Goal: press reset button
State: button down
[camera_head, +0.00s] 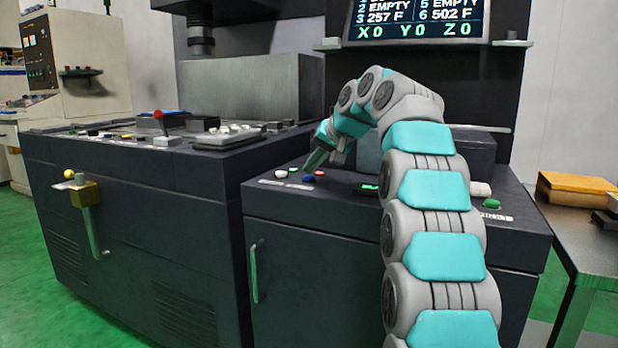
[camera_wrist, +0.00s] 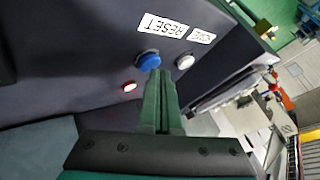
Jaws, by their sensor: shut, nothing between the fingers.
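The reset button is a round blue button (camera_wrist: 149,58) with a white label reading RESET (camera_wrist: 163,25) beside it in the wrist view. The blue button also shows in the head view (camera_head: 309,179) on the dark machine panel. My gripper (camera_wrist: 156,76) is shut and empty, with its green fingertips at the near edge of the blue button. In the head view my gripper (camera_head: 307,166) points down at the panel just above the blue button. The fingertips overlap the button's edge, so I cannot tell whether they touch it.
A white button (camera_wrist: 185,62) sits right of the blue one in the wrist view, and a lit red button (camera_wrist: 129,87) sits at lower left. A green button (camera_head: 492,203) is at the panel's right. A screen (camera_head: 420,20) stands above. A side table (camera_head: 590,250) is at right.

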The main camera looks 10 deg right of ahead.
aim_at(311, 177)
jog(key=shift+f, duration=0.4)
dwell(0.5)
jog(key=shift+r, duration=0.15)
jog(key=shift+r+p, duration=0.7)
jog(key=shift+r, duration=0.05)
jog(key=shift+r, duration=0.15)
notch_tip(311, 177, up, 5)
jog(key=p, duration=0.4)
jog(key=shift+p, duration=0.4)
dwell(0.4)
